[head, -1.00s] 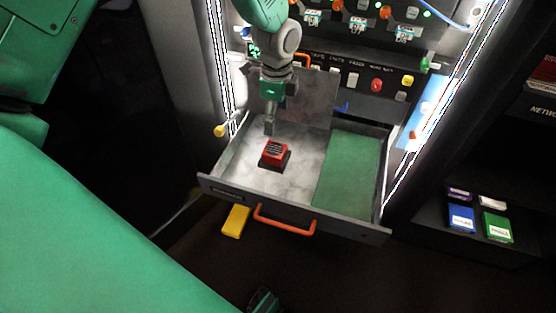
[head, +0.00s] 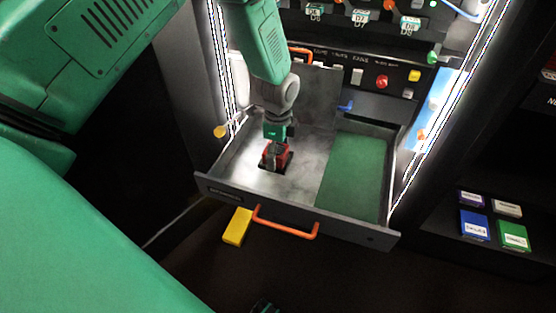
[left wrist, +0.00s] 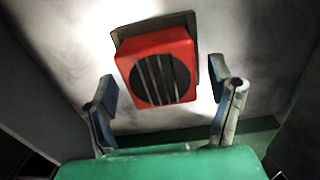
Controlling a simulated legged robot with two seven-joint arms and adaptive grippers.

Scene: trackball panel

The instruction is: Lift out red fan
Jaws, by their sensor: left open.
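The red fan (left wrist: 150,50) is a square red block with a dark barred round face.
The open drawer (head: 225,190) has an orange handle (head: 287,229) and a green mat (head: 350,180) on its right side. Its walls surround my left gripper. A yellow block (head: 237,226) is below the drawer front. A panel with buttons (head: 382,82) stands behind.

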